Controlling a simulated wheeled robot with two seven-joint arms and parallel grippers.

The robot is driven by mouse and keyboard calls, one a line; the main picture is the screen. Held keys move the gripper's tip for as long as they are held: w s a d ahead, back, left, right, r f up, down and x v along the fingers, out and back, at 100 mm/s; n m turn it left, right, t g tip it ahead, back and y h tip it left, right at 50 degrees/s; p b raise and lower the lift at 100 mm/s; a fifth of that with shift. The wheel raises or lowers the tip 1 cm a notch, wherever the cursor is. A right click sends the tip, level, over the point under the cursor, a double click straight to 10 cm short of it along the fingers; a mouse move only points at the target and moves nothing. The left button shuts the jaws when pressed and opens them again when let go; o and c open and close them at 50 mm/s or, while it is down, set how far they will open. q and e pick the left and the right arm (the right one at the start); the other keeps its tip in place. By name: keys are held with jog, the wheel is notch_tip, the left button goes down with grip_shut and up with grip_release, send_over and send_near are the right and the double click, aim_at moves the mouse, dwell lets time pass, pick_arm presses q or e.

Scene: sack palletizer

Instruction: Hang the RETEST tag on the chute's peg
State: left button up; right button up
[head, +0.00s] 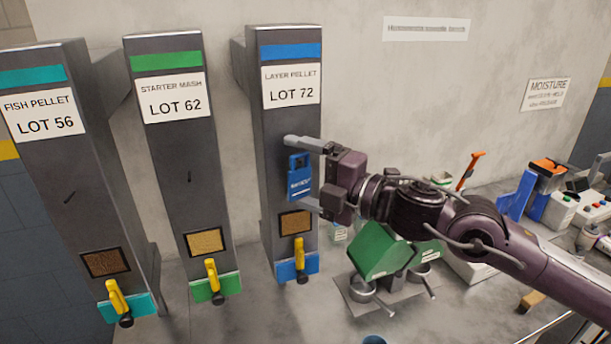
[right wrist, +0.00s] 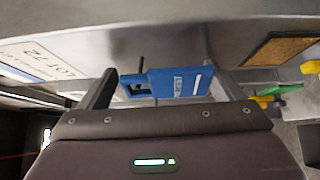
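The blue tag (head: 299,180) is upright against the front of the LAYER PELLET LOT 72 chute (head: 268,135); its lettering is too small to read. In the right wrist view the tag (right wrist: 180,83) meets the dark peg (right wrist: 140,64) at its holed end and appears to hang on it. My right gripper (head: 306,174) is open, one finger above the tag and one below. The right wrist view shows gaps between the tag and both fingers (right wrist: 164,90). My left gripper is out of view.
The STARTER MASH LOT 62 chute (head: 182,140) and FISH PELLET LOT 56 chute (head: 45,160) stand left, each with a bare peg. A yellow lever (head: 299,258) is below the tag. A green block (head: 380,252) and bench equipment stand under and beyond my right arm.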

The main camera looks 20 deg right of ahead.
aim_at(310, 179)
jog(key=shift+o, duration=0.6)
jog(key=shift+w+d+f, duration=0.15)
jog(key=shift+w+d, duration=0.05)
jog(key=shift+f, duration=0.45)
jog(key=shift+d+f+b, duration=0.1)
jog(key=shift+f+b, duration=0.1)
jog(key=shift+b, duration=0.3)
jog(key=d+b, duration=0.2)
jog(key=b, duration=0.1)
jog(key=shift+s+f+h, duration=0.15)
jog(key=shift+s+h, duration=0.15)
jog(key=shift+s, duration=0.05)
jog(key=s+b, duration=0.1)
jog(key=b, duration=0.1)
jog(key=s+d+r+b, duration=0.1)
jog(key=s+b, duration=0.2)
jog(key=shift+s+d+r+b, duration=0.15)
jog(key=shift+d+b, duration=0.1)
jog(key=shift+b, duration=0.15)
jog(key=shift+b+v, duration=0.35)
jog(key=shift+v, duration=0.5)
jog(key=shift+a+r, duration=0.1)
